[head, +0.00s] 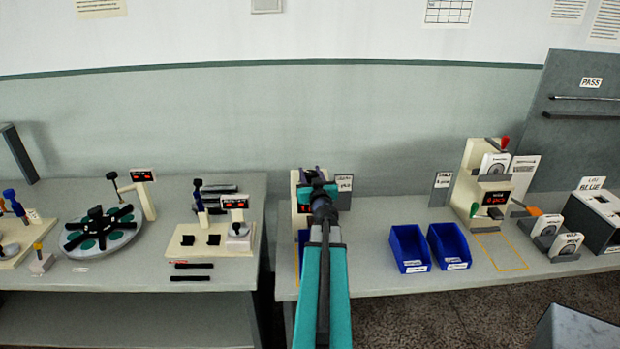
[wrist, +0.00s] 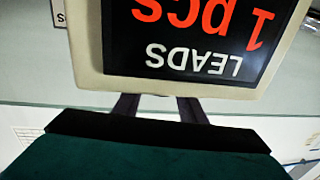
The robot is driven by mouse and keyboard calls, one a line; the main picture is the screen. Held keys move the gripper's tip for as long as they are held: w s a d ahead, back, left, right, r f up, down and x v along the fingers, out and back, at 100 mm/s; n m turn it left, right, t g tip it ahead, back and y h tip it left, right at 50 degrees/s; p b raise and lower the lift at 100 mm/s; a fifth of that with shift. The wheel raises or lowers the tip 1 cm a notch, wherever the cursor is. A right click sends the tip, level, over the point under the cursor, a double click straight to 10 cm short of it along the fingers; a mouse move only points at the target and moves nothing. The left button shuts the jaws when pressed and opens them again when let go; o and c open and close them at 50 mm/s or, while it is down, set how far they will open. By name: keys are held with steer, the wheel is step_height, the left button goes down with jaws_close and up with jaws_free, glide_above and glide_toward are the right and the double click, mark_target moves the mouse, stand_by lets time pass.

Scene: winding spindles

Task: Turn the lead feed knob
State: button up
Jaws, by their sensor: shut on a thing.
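The cream lead feeder (head: 295,192) stands on the middle bench, mostly hidden behind my arm in the head view. In the wrist view its dark display (wrist: 195,35) appears upside down and reads "LEADS 1 pcs" in white and red. My gripper (head: 318,188) is right in front of the feeder. In the wrist view the two dark fingers of my gripper (wrist: 160,106) reach to the edge of the display housing and their tips pass out of sight behind it. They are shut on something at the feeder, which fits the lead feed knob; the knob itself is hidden.
Two blue bins (head: 409,248) (head: 449,246) sit right of my arm on the bench. A second cream dispenser (head: 466,180) with a red display stands further right. A left bench holds a round turntable (head: 103,248) and a cream fixture (head: 212,246). A gap separates the benches.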

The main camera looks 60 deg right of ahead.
steer(key=shift+s+d+m+g+h+b, duration=0.15)
steer(key=shift+m+g+h+b, duration=0.9)
steer(key=shift+b, duration=3.65)
steer(key=m+g+b, duration=0.1)
steer(key=b, duration=0.7)
steer(key=f+m+g+h+b, duration=0.1)
steer(key=g+b, duration=0.1)
steer(key=b, duration=0.5)
steer(key=shift+b, duration=0.35)
steer(key=m+g+b, duration=0.1)
steer(key=g+b, duration=0.1)
steer(key=b, duration=0.4)
steer(key=shift+h, duration=0.35)
steer(key=m+g+h+b, duration=0.1)
steer(key=m+g+b, duration=0.2)
steer(key=b, duration=0.5)
steer(key=shift+r+g+b, duration=0.1)
steer(key=shift+g+b, duration=0.2)
steer(key=shift+g, duration=0.25)
steer(key=shift+a+r+m+g+b, duration=0.1)
steer(key=shift+m+g+b, duration=0.6)
steer(key=shift+g, duration=0.25)
steer(key=shift+a+r+m+g+b, duration=0.1)
steer(key=shift+m+g+b, duration=0.45)
steer(key=shift+g+b, duration=0.35)
steer(key=shift+g, duration=0.25)
steer(key=o, duration=1.1)
steer(key=shift+r, duration=0.1)
steer(key=shift+c, duration=0.2)
